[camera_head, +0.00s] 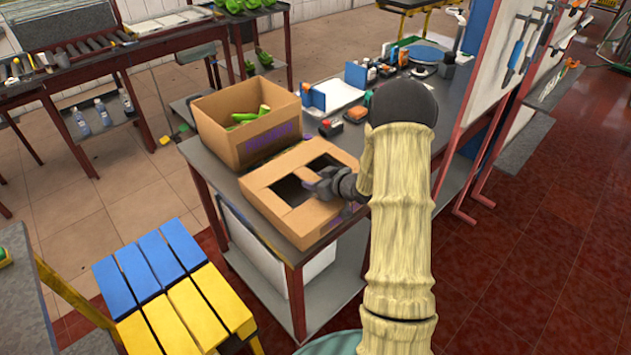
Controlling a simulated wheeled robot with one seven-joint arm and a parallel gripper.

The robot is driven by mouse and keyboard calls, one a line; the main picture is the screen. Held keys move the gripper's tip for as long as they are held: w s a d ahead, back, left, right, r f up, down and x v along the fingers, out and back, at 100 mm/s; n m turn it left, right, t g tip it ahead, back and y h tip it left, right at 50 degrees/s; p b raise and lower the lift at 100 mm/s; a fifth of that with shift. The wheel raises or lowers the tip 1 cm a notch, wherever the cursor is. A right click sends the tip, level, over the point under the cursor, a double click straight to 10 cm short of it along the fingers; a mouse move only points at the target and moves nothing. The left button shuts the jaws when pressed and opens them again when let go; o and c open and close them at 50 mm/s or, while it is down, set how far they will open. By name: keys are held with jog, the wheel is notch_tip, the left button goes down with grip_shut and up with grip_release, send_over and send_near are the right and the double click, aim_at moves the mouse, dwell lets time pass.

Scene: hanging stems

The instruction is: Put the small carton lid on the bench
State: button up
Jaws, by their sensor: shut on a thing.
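The small carton lid (268,202) is a brown cardboard piece with cut-out openings in its top. It is at the front corner of the bench (213,177), close beside an open carton. I cannot tell whether its underside touches the bench top or is slightly above it. My gripper (318,184) reaches in from the right at the openings and is shut on the lid, near the strip between them. The exact contact of the fingers is hard to see. My arm hides part of the bench to the right.
The open carton (222,146) holding green produce stands behind the lid. Further back on the bench are blue bookend-like pieces (356,75), a white tray (333,94) and small items. A blue and yellow slatted stool (165,285) stands in front at left.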

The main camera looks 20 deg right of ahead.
jog(key=shift+a+f, duration=0.15)
jog(key=o, duration=1.2)
jog(key=b+v, duration=0.1)
jog(key=v, duration=1.1)
jog(key=shift+w, duration=0.1)
